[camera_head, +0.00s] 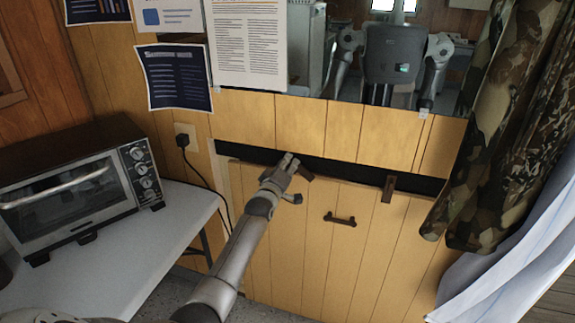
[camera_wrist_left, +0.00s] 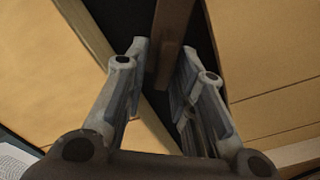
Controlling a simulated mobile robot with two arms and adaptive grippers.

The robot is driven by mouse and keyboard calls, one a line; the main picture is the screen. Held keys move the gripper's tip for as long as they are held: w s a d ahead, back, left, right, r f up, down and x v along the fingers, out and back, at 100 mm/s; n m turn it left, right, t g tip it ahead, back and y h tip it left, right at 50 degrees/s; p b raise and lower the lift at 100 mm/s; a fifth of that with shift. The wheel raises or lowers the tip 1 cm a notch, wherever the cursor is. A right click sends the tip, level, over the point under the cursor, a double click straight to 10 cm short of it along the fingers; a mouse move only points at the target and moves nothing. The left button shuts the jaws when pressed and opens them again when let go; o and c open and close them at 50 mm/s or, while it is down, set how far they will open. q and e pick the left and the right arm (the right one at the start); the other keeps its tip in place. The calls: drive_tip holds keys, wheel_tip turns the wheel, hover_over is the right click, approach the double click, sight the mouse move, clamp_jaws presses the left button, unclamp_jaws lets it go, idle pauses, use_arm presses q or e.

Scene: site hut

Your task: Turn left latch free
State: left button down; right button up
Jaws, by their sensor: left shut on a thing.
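The left latch (camera_head: 306,174) is a small dark brown bar at the top edge of a light wooden panel (camera_head: 290,235), in front of a dark slot. My left gripper (camera_head: 287,166) is at this latch and shut on it, hiding part of it in the head view. In the left wrist view the brown latch bar (camera_wrist_left: 173,38) runs up from between the two fingers (camera_wrist_left: 158,85), tilted slightly. The right latch (camera_head: 389,188) stands upright across the panel's top edge. A dark handle (camera_head: 340,219) sits on the panel between the latches. My right gripper is not in view.
A toaster oven (camera_head: 80,185) stands on a white table (camera_head: 180,230) at the left. A plug and cable (camera_head: 183,141) are on the wall beside it. Papers hang above. A mirror-like pane (camera_head: 300,45) is above the slot. Camouflage and white curtains (camera_head: 500,130) hang at the right.

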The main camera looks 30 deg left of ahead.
use_arm(q)
drive_tip(key=n, duration=0.3)
drive_tip(key=shift+a+f, duration=0.1)
drive_tip(key=shift+f, duration=0.15)
drive_tip(key=shift+f+n+b, duration=0.2)
drive_tip(key=shift+n, duration=0.85)
drive_tip(key=shift+f+n+b, duration=0.15)
drive_tip(key=shift+n+b, duration=0.05)
drive_tip(key=shift+n, duration=0.85)
drive_tip(key=c, duration=1.5)
unclamp_jaws()
drive_tip(key=shift+c, duration=0.2)
drive_tip(key=shift+s, duration=0.1)
drive_tip(key=v, duration=1.2)
drive_tip(key=shift+a, duration=0.1)
